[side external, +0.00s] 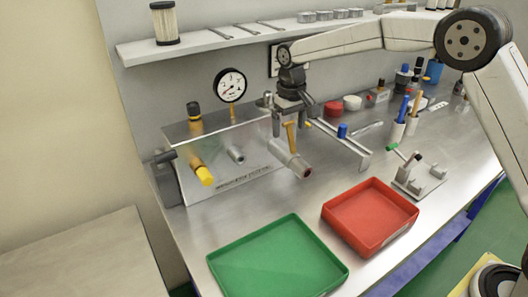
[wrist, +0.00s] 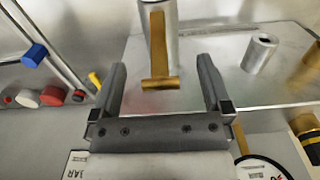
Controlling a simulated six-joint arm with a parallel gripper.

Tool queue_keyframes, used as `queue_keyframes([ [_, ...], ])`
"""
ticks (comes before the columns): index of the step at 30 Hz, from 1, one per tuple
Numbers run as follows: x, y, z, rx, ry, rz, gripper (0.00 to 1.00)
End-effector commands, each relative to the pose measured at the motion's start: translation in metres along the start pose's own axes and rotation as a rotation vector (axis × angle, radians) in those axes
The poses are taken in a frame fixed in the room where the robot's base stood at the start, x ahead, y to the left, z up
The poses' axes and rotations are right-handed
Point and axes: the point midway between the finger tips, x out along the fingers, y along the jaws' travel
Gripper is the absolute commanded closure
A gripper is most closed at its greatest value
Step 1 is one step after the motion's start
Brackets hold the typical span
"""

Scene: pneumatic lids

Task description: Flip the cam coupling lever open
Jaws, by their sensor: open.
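The cam coupling is a grey metal cylinder (side external: 290,159) sticking out of the front of the metal panel box; it also shows at the top of the wrist view (wrist: 173,18). Its brass lever (side external: 291,137) stands up from the cylinder in the side view. In the wrist view the lever (wrist: 158,48) is T-shaped, with its crossbar towards my palm. My gripper (side external: 291,116) is open above the coupling. In the wrist view its two fingers (wrist: 161,66) stand on either side of the lever, with a gap on both sides. Contact is not visible.
The panel box (side external: 246,148) also carries a yellow-capped fitting (side external: 203,174), a small metal stub (side external: 236,154) and a gauge (side external: 230,85). A rail with a blue knob (side external: 342,130) lies right of the coupling. Green (side external: 336,277) and red (side external: 366,247) trays sit in front.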

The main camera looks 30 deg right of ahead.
Motion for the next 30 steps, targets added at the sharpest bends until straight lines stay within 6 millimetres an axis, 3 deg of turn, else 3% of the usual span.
queue_keyframes([
  [5,0.0108,0.0,0.0004,0.0,-0.001,0.0,0.01],
  [14,0.0122,0.0,0.0002,0.0,0.0,0.0,0.01],
  [23,0.0119,0.0,0.0002,0.0,0.0,0.0,0.96],
  [24,0.0119,0.0,0.0002,0.0,0.0,0.0,1.0],
  [30,0.0116,0.0001,0.0002,0.0,0.002,0.0,1.0],
])
